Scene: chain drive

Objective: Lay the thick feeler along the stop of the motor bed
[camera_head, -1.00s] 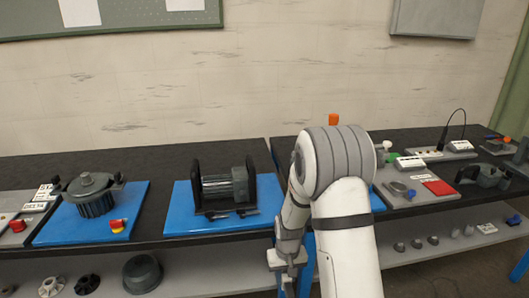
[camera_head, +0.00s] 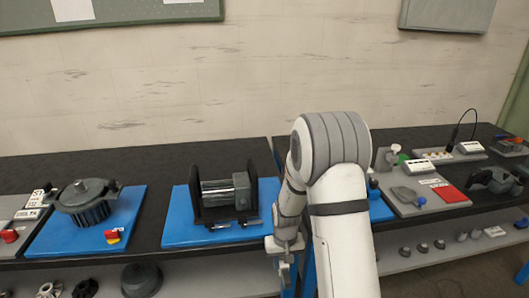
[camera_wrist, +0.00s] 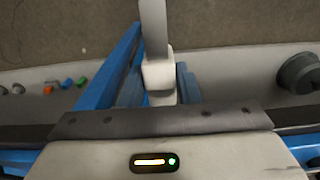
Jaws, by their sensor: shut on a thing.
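The motor bed is the middle blue plate (camera_head: 175,229), bearing a grey cylindrical motor (camera_head: 222,190) between two dark upright plates. Small dark pieces (camera_head: 220,226) sit at its front; I cannot tell which part is the stop. My gripper (camera_head: 284,248) points down in front of the bench, right of the bed's front corner and apart from it. It is shut on a narrow grey strip, which I take for the thick feeler (camera_wrist: 154,30). In the wrist view the strip runs away from the pale fingers (camera_wrist: 158,76); its far end is cut off.
A left blue plate (camera_head: 50,236) holds a finned dark housing and a red-and-yellow button. On the right bench stand a grey tray (camera_head: 402,208) with a red pad and other devices. A lower shelf (camera_head: 195,280) carries dark round parts. Blue legs (camera_wrist: 108,75) stand below my gripper.

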